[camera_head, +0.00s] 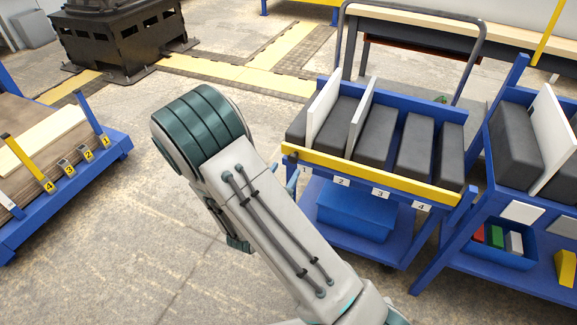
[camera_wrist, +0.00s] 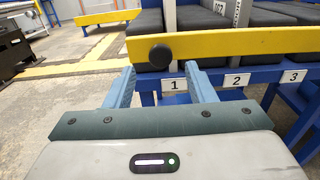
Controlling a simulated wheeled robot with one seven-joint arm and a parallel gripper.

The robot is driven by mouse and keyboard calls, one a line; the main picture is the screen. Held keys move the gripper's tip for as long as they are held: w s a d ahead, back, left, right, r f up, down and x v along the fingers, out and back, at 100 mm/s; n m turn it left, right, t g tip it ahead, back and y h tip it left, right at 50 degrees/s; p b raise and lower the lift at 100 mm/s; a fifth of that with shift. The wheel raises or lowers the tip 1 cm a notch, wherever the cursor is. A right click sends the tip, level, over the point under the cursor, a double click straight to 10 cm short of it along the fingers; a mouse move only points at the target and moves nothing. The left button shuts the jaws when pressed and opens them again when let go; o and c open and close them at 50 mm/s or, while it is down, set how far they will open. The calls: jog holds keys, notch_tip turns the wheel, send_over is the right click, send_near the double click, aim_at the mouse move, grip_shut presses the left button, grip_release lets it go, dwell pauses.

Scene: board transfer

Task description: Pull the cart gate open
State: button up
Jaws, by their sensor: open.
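The cart gate is a yellow bar (camera_head: 370,172) across the front of the blue cart (camera_head: 446,197), above labels 1 to 4. It also shows in the wrist view (camera_wrist: 240,42), spanning the upper part, with a round black knob (camera_wrist: 160,56) near its left end. My gripper (camera_wrist: 160,76) is open and empty. Its two light-blue fingers point toward the bar, with the knob lying between their tips in the picture; I cannot tell the exact depth gap. In the head view my arm hides most of the gripper.
Dark blocks (camera_head: 415,143) and white boards (camera_head: 322,108) stand in the cart. A second blue cart (camera_head: 474,255) stands close on the right, and a blue pallet cart (camera_head: 112,150) at left. The floor (camera_head: 130,220) left of my arm is clear.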

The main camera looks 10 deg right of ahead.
aim_at(291, 160)
jog(key=shift+x, duration=2.1)
grip_shut()
jog(key=shift+a, duration=0.15)
